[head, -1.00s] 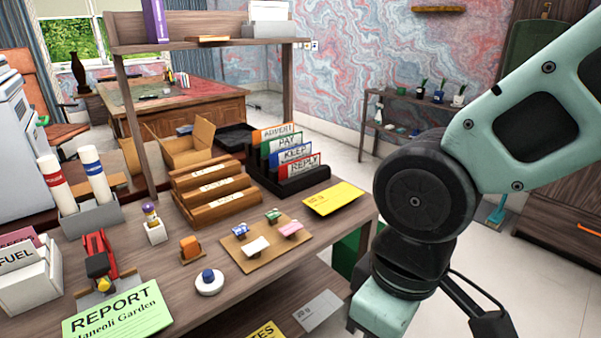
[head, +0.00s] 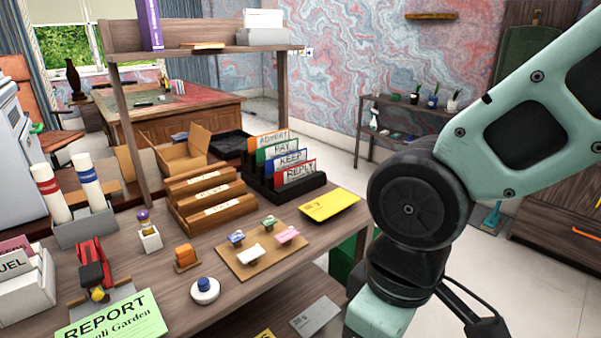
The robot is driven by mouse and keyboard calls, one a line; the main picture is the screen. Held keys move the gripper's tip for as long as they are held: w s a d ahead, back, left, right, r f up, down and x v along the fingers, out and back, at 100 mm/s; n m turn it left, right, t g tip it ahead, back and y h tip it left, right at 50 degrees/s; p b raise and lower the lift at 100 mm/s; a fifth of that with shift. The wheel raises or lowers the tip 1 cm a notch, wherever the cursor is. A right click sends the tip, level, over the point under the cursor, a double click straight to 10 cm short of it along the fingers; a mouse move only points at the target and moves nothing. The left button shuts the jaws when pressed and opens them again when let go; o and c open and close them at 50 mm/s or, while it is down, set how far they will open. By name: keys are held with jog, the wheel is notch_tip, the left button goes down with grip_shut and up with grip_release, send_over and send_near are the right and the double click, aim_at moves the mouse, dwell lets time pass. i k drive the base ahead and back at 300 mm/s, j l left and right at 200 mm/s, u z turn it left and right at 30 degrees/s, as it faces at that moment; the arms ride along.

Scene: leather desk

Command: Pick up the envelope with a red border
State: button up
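I cannot make out an envelope with a red border in the head view. A yellow envelope (head: 329,204) lies flat at the right end of the desk. A grey-white envelope (head: 316,317) lies on the lower shelf, and a yellow item (head: 264,336) beside it is cut off by the bottom edge. A black sorter (head: 287,190) holds coloured cards marked ADVERT, PAY, KEEP and REPLY; the REPLY card (head: 300,171) is red-edged. My arm fills the right side, and my gripper is outside the picture.
On the desk are a wooden tiered rack (head: 213,212), a board with stamps (head: 263,252), a round white object with a blue knob (head: 205,290), an orange item (head: 186,257) and a green report sheet (head: 115,322). Open floor lies right of the desk.

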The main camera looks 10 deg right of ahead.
aim_at(283, 178)
jog(key=i+l+u, duration=0.15)
jog(key=i+l, duration=0.3)
jog(key=i+l+u, duration=0.15)
jog(key=i+l, duration=0.35)
jog(key=i+l+u, duration=0.15)
jog(key=i+l, duration=0.4)
jog(key=i+l+u, duration=0.1)
jog(key=i+l, duration=0.3)
jog(key=l, duration=0.2)
